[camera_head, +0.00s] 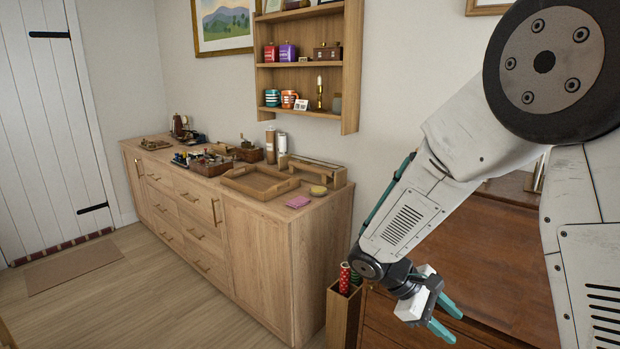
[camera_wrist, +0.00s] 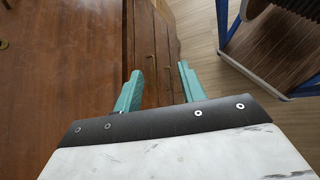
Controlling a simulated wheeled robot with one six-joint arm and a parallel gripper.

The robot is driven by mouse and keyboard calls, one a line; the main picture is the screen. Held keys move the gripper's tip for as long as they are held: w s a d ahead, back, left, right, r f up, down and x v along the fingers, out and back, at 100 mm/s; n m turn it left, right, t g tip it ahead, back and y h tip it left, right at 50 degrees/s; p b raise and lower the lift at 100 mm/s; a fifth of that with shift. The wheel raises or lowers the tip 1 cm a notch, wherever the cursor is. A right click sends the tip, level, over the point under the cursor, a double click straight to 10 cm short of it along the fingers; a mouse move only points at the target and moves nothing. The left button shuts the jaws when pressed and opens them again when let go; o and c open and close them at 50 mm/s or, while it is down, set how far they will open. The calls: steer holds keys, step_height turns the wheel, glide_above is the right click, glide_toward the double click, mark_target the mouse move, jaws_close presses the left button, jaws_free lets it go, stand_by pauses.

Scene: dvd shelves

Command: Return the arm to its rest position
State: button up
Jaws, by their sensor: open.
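My gripper (camera_head: 447,318) is at the lower middle right of the head view, at the end of my bent arm. Its two teal fingers are spread apart with nothing between them. In the wrist view the open gripper (camera_wrist: 158,85) hangs above the front edge of a brown wooden desk (camera_wrist: 70,60), with drawer fronts below the fingers. The desk also shows in the head view (camera_head: 497,250), partly hidden behind my arm.
A long wooden sideboard (camera_head: 262,250) with an empty-looking tray (camera_head: 232,183) stands along the wall. A wall shelf (camera_head: 350,60) hangs above. A wooden bin (camera_head: 340,315) with rolls stands beside the desk. A blue-framed object (camera_wrist: 270,45) stands right in the wrist view. Floor (camera_head: 130,300) is open left.

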steer(key=s+r+m+t+y, duration=0.2)
steer(key=s+r+m+y, duration=0.2)
steer(key=s+r, duration=0.4)
steer(key=s+r+m+t+y, duration=0.2)
steer(key=s+r+m+y, duration=0.3)
steer(key=s+r, duration=0.3)
steer(key=s, duration=0.4)
steer(key=shift+s+a+t+y, duration=0.3)
steer(key=shift+s+t, duration=0.05)
steer(key=shift+t, duration=0.05)
steer(key=shift+r, duration=0.1)
steer(key=shift+c, duration=0.4)
